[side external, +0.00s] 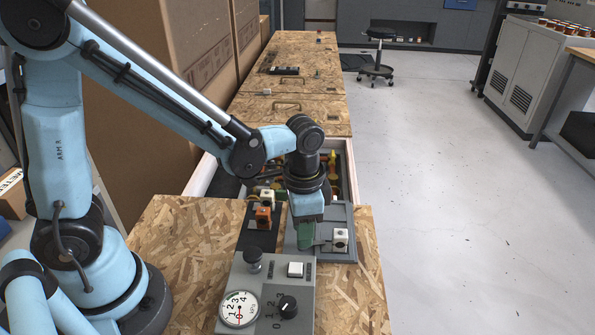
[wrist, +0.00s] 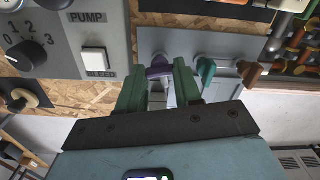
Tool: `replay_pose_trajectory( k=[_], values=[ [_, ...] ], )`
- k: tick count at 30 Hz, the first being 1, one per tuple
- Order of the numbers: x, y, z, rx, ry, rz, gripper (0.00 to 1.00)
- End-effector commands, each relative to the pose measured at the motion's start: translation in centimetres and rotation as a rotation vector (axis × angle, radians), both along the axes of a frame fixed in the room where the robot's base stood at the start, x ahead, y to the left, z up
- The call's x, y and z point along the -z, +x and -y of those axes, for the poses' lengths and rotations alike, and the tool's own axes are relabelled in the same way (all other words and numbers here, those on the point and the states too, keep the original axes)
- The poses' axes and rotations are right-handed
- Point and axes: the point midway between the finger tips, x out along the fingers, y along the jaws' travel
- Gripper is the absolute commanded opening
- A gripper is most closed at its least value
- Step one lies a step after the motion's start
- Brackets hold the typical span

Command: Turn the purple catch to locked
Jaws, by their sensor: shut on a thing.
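The purple catch (wrist: 160,68) shows in the wrist view on a light grey panel (wrist: 228,42), between the tips of my gripper's green fingers (wrist: 160,78). My gripper is shut on it. The fingers cover part of the catch, and I cannot read its setting. In the side view my gripper (side external: 305,235) points down at the grey panel (side external: 338,212) just behind the pump box, and the purple catch is hidden there. A teal catch (wrist: 206,69) and a brown catch (wrist: 251,73) stand to the right of the purple one in the wrist view.
The grey pump box (side external: 262,275) with a gauge (side external: 239,308), a dial (side external: 287,307) and a white switch (side external: 296,269) stands close in front. An orange block (side external: 263,217) is on a dark panel to the left. An open drawer with coloured parts lies behind.

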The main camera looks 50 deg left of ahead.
Motion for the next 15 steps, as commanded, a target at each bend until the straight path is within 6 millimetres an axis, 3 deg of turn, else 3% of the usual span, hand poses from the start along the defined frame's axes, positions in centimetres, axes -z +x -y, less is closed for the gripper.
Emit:
replay_pose_trajectory(
  k=[15],
  values=[
    [0.0,0.05,0.01,0.236,0.0,0.002,0.04]
  ],
)
